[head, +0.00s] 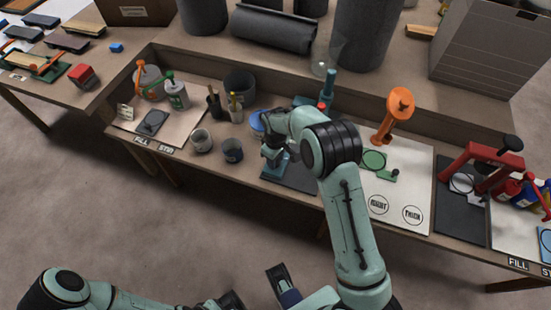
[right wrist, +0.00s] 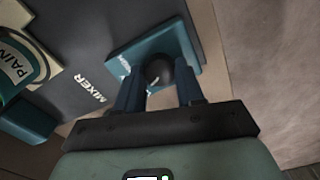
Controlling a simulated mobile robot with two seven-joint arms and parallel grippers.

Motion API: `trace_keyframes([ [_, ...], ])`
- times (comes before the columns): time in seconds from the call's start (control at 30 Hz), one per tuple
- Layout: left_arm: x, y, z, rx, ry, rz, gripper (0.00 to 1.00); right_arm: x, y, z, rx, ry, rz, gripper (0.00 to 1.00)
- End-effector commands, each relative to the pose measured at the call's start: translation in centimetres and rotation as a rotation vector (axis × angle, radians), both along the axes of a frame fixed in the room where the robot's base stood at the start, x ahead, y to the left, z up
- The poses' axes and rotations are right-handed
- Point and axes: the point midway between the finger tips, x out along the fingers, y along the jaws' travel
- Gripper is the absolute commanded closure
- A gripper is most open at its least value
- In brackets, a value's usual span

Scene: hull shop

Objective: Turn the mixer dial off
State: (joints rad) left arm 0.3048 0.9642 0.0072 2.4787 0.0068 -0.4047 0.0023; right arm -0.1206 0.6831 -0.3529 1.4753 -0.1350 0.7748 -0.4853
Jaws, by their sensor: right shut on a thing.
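The mixer's dial (right wrist: 158,72) is a dark round knob on a teal box (right wrist: 135,52) in the right wrist view. The box lies on a dark mat (right wrist: 70,52) lettered MIXER. My right gripper (right wrist: 158,84) has its two blue fingers on either side of the knob and is shut on it. In the head view my right gripper (head: 273,157) is over the teal mixer base (head: 272,173) at the bench's front edge, and my arm hides the dial there. The teal mixer column (head: 327,88) rises behind my arm. Part of my left gripper (head: 232,301) shows at the bottom edge; its jaw opening is unclear.
A paint can (right wrist: 14,72) stands left of the mixer box. An orange stand (head: 390,118) and a red press (head: 480,165) are to the right. The floor before the bench is clear.

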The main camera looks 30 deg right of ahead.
Motion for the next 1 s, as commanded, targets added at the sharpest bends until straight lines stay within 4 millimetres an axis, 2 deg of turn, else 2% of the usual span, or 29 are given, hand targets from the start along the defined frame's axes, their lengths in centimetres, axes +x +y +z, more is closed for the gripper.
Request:
trace_keyframes([
  [0.2,0.04,-0.01,-0.08,0.0,-0.002,0.001,1.0,-0.02,-0.07,0.01,0.0,0.0,0.176,0.93],
  [0.5,0.05,-0.01,-0.1,0.0,-0.002,0.001,1.0,-0.05,-0.08,-0.01,-0.001,0.002,0.34,0.93],
  [1.0,0.05,-0.01,-0.11,0.0,-0.002,0.001,1.0,-0.06,-0.06,-0.01,-0.001,0.002,0.406,0.93],
])
